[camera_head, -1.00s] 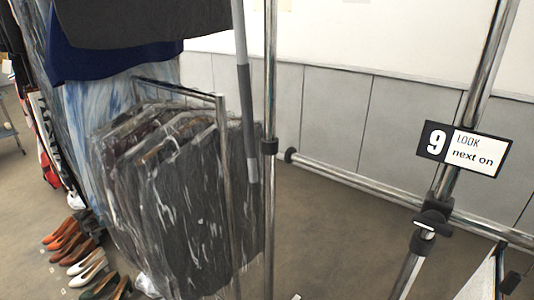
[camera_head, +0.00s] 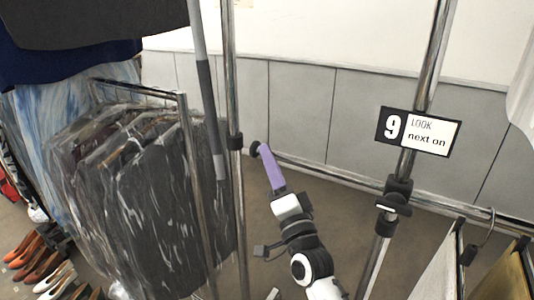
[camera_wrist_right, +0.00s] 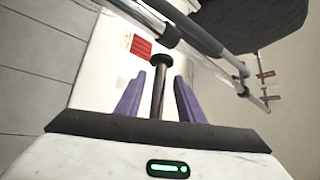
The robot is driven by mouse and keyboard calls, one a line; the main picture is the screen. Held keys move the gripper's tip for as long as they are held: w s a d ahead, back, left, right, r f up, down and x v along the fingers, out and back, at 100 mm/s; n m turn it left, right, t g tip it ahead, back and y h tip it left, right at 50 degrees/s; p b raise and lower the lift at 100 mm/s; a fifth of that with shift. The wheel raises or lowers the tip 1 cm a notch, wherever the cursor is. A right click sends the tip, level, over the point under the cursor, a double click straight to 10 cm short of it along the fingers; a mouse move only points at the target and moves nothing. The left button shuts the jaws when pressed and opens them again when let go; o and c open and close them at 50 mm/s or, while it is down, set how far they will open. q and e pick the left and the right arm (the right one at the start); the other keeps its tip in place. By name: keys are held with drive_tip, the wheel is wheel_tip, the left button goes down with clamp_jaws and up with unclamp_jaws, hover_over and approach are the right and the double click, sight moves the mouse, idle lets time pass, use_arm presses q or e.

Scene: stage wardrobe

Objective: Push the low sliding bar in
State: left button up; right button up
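The low sliding bar (camera_head: 330,174) is a chrome tube running low along the wall, with a black end cap (camera_head: 255,148) at its left end. My right gripper (camera_head: 267,160), with purple fingers, is at that end of the bar, just right of the cap. In the right wrist view the fingers (camera_wrist_right: 158,95) are apart, with the bar between them and its black cap (camera_wrist_right: 161,59) beyond the tips. A gap shows on each side of the bar; depth and contact are unclear. My left gripper is not in view.
A chrome post (camera_head: 234,95) stands just left of the cap, beside a rack of plastic-covered garments (camera_head: 150,200). A right post (camera_head: 435,60) carries a "9 LOOK next on" sign (camera_head: 418,131). Shoes (camera_head: 40,270) lie at lower left. Hangers (camera_head: 480,245) are at lower right.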

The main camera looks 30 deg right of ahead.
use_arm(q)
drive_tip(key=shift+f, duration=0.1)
use_arm(e)
drive_tip(key=shift+x, duration=1.5)
